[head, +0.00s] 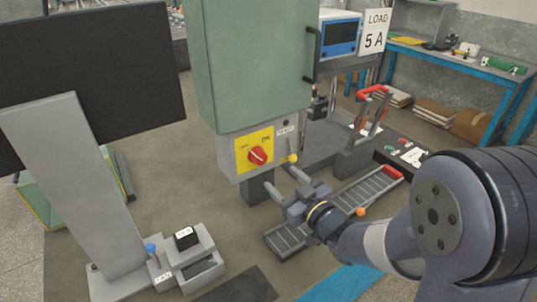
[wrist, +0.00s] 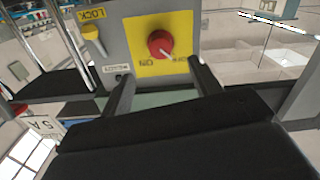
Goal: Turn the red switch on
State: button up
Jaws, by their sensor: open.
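The red switch (head: 257,155) is a round knob on a yellow plate (head: 242,165) on the grey lower box of a green cabinet. In the wrist view, the red knob (wrist: 160,44) appears upside down, with a pale mark that seems to point at the lower-right label; the other label reads ON. My gripper (head: 278,176) is open and empty, in front of the plate and a little below and right of the knob in the head view. In the wrist view, my gripper's fingers (wrist: 160,68) spread to either side below the knob, apart from it.
A yellow lever (head: 290,158) sticks out right of the plate; it also shows in the wrist view (wrist: 92,33). The green cabinet (head: 250,60) rises above. A dark panel (head: 90,80) on a grey stand is at left. A slotted grey tray (head: 345,205) lies below my arm.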

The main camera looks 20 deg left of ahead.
aim_at(262, 161)
jog(key=p+x, duration=0.1)
jog(key=x, duration=0.8)
jog(key=shift+w+a, duration=0.25)
jog(key=shift+c, duration=0.6)
jog(key=c, duration=0.9)
jog(key=shift+o, duration=0.2)
